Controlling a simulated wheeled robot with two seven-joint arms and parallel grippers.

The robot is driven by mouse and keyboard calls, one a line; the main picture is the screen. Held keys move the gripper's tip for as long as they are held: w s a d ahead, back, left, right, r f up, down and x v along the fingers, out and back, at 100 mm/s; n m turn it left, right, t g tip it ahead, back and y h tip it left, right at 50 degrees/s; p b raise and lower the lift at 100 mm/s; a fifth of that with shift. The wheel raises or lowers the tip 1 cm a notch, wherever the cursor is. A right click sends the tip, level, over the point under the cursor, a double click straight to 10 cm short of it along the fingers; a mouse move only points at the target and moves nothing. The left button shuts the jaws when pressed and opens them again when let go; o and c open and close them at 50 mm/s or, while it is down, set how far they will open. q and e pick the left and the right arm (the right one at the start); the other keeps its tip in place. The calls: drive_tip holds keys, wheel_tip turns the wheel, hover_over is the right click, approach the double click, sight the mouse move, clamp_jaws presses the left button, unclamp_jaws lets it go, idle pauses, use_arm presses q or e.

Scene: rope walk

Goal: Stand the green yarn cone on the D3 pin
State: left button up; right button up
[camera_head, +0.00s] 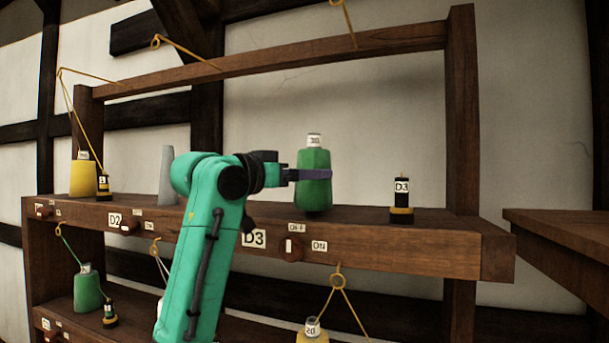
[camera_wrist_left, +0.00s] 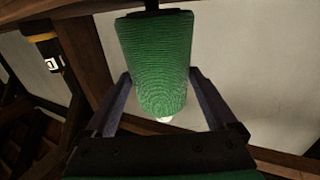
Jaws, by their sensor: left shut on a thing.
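The green yarn cone (camera_head: 314,182) has a white label at its top and is upright over the upper shelf in the head view. My left gripper (camera_head: 309,174) is shut on it from the left side. In the left wrist view the cone (camera_wrist_left: 156,60) lies between the two fingers. I cannot tell whether its dark lower end touches the shelf. My right gripper is not in view.
A yellow cone (camera_head: 83,178) stands at the far left of the upper shelf (camera_head: 360,222), with a grey cone (camera_head: 167,176) nearby. A rail (camera_head: 290,55) with yellow loops runs above. Another green cone (camera_head: 87,290) is below. The shelf between the held cone and D3 is clear.

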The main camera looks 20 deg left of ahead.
use_arm(q)
drive_tip(key=shift+f+b, duration=0.35)
drive_tip(key=shift+f, duration=0.15)
drive_tip(key=o, duration=1.6)
drive_tip(key=shift+r, duration=0.1)
drive_tip(key=shift+c, duration=0.2)
drive_tip(key=shift+s+a+b, duration=0.25)
drive_tip(key=shift+s+b, duration=0.2)
drive_tip(key=shift+s, duration=0.1)
drive_tip(key=b+v, duration=0.2)
drive_tip(key=v, duration=0.2)
drive_tip(key=shift+s+a, duration=0.1)
drive_tip(key=b+v, duration=0.2)
drive_tip(key=v, duration=0.3)
drive_tip(key=shift+s+a, duration=0.15)
drive_tip(key=shift+s, duration=0.15)
